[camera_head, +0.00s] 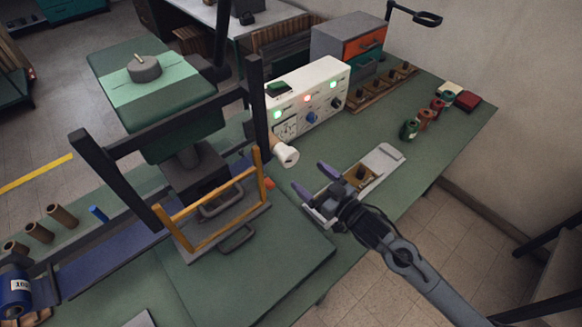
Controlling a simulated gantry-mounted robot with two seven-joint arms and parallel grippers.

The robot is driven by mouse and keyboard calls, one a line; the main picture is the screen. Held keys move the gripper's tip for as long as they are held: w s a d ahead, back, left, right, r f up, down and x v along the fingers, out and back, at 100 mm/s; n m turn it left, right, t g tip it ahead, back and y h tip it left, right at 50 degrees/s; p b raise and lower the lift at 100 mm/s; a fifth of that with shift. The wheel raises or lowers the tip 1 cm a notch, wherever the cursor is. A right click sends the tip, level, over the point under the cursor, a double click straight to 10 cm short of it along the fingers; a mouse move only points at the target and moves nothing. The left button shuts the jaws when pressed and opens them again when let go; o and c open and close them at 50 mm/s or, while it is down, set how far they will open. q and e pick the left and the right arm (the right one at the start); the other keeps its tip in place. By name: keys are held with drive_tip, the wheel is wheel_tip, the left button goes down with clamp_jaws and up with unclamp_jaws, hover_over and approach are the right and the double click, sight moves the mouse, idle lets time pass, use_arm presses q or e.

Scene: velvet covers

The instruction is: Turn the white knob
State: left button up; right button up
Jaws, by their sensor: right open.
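The white knob (287,156) is a short, pale cylinder on a tan shaft at the right post of a dark upright frame (166,131). Its round end faces right and toward me. My right gripper (307,175) comes in from the lower right. Its two purple-tipped fingers are spread apart with nothing between them. The fingertips are just right of and below the knob and look apart from it. My left gripper is not in view.
An orange-yellow frame with dark handles (238,238) stands left of my gripper. A white control box (307,98) with lit lamps stands behind the knob. A pale tray (384,160) lies beside my gripper. Small spools (425,119) stand farther right. The green bench top (290,262) is clear in front.

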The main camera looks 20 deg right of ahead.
sight(292, 160)
use_arm(q)
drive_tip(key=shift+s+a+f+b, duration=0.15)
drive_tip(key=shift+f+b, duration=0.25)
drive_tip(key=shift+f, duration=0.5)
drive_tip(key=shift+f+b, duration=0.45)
drive_tip(key=shift+b, duration=0.05)
use_arm(e)
drive_tip(key=x, duration=1.1)
drive_tip(key=shift+w+r, duration=0.1)
drive_tip(key=shift+w, duration=0.15)
drive_tip(key=c, duration=1)
